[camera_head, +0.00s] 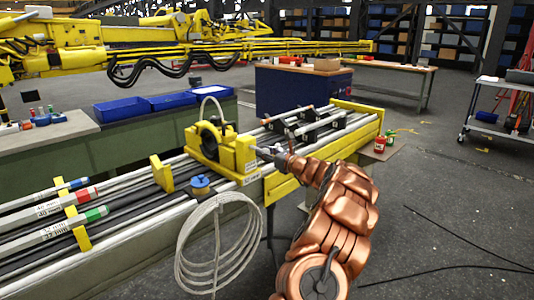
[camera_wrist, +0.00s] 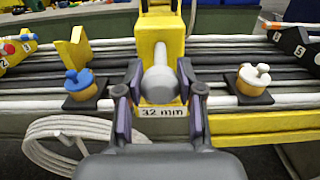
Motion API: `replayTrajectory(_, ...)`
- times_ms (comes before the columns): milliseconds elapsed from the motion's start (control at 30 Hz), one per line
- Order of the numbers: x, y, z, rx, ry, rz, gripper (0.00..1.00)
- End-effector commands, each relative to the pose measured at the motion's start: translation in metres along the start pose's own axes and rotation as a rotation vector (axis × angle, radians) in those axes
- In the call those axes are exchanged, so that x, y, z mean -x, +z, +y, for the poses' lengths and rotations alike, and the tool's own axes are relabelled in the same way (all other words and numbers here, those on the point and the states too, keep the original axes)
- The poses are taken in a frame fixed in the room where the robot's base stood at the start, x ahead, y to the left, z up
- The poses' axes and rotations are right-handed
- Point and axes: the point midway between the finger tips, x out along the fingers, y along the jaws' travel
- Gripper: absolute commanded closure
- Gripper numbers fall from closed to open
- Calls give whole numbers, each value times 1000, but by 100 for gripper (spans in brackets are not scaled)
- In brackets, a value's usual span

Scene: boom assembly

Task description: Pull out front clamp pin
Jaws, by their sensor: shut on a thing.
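The yellow front clamp (camera_head: 233,154) stands on the rails of the boom bench. Its grey pin (camera_wrist: 159,84) sticks out toward me in the wrist view, with a rounded end and a short side bar. My gripper (camera_wrist: 159,97) has its two fingers on either side of the pin and is shut on it. In the head view my gripper (camera_head: 272,154) is at the clamp's right face and largely hides the pin. A "32 mm" label (camera_wrist: 162,139) sits on the clamp below the pin. How deep the pin sits cannot be seen.
A blue-topped knob (camera_wrist: 79,82) is left of the clamp and a white-topped knob (camera_wrist: 253,77) right. A coiled white hose (camera_head: 217,245) hangs in front of the bench. Labelled tubes (camera_head: 50,210) lie at left. Open floor (camera_head: 440,200) lies to the right.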

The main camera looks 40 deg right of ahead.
Motion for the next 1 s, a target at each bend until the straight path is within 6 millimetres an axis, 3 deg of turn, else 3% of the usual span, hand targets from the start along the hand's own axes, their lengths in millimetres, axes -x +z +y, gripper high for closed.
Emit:
replayTrajectory(100,2,-5,-1,-3,-1,6,100)
replayTrajectory(133,2,-5,-1,-3,-1,6,60)
replayTrajectory(367,1,-3,0,-2,1,4,37)
replayTrajectory(767,6,-2,-1,-2,0,3,37)
replayTrajectory(1000,40,0,-1,-3,-2,-1,37)
